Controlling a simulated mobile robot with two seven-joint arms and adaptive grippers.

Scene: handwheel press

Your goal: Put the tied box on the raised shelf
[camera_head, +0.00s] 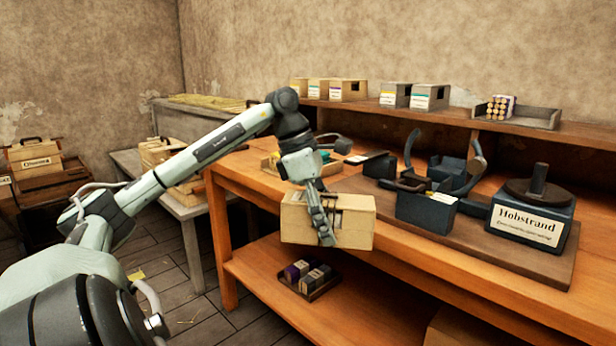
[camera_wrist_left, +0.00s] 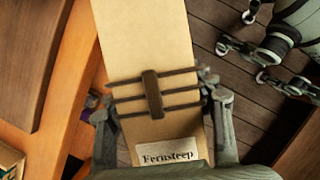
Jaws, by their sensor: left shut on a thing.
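The tied box (camera_head: 355,225) is a tan carton. In the left wrist view it has dark cords with a dark bar across them and a label reading Fernsteep (camera_wrist_left: 170,155). My left gripper (camera_head: 325,215) is shut on it, with a finger on each side, and holds it in front of the bench's front edge, above the lower shelf. The raised shelf (camera_head: 445,114) runs along the back of the bench against the wall. In the left wrist view my right gripper (camera_wrist_left: 262,65) shows at the upper right, empty, its fingers apart over the floor.
Several cartons (camera_head: 338,90) and a tray of rolls (camera_head: 530,118) stand on the raised shelf, with bare gaps between. The Hobstrand block (camera_head: 530,220) and dark press parts (camera_head: 425,205) occupy the bench. A small dark tray (camera_head: 310,282) sits on the lower shelf.

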